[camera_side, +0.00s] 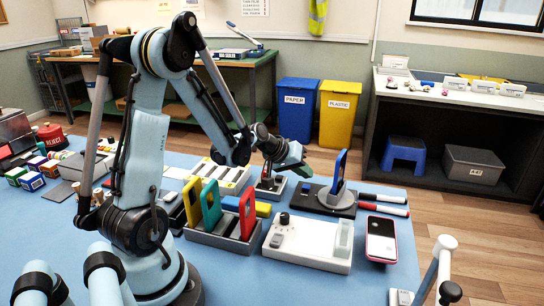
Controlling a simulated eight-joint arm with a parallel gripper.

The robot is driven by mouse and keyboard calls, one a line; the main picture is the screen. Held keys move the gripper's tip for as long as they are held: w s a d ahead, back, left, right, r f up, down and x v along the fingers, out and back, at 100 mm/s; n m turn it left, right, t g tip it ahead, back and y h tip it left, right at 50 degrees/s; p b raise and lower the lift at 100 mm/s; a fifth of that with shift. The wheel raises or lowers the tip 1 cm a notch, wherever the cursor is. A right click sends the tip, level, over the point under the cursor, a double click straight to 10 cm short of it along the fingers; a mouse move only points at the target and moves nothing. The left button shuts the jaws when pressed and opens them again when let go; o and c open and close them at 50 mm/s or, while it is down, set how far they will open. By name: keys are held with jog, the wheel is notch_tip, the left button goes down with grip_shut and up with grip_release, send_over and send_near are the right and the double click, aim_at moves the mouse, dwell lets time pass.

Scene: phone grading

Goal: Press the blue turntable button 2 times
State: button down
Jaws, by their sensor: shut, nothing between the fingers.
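The turntable is a black base (308,203) with a grey disc, right of centre. A blue phone (339,172) stands upright on the disc. My gripper (267,181) points down, left of the turntable, over or just above a small grey box (277,194). It is shut and empty. Its fingertips hide the top of the box, and I cannot tell whether they touch it.
A grey rack (222,241) with yellow, green and red phones stands in front of my gripper. A white device (310,245) and a pink-edged phone (381,240) lie nearer the front. Red and black markers (385,204) lie right of the turntable.

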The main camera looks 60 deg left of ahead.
aim_at(303, 187)
jog(key=shift+r, duration=2.05)
jog(key=shift+d, duration=0.1)
jog(key=s+d+r+m+g, duration=0.1)
jog(key=s+d+r+m, duration=0.1)
jog(key=s+d+m, duration=0.2)
jog(key=s+d+r+m+g, duration=0.1)
jog(key=s+d+m, duration=0.3)
jog(key=s+d, duration=0.5)
jog(key=d+r, duration=0.1)
jog(key=d, duration=0.2)
jog(key=shift+s+d+r, duration=0.25)
jog(key=shift+d+r, duration=0.15)
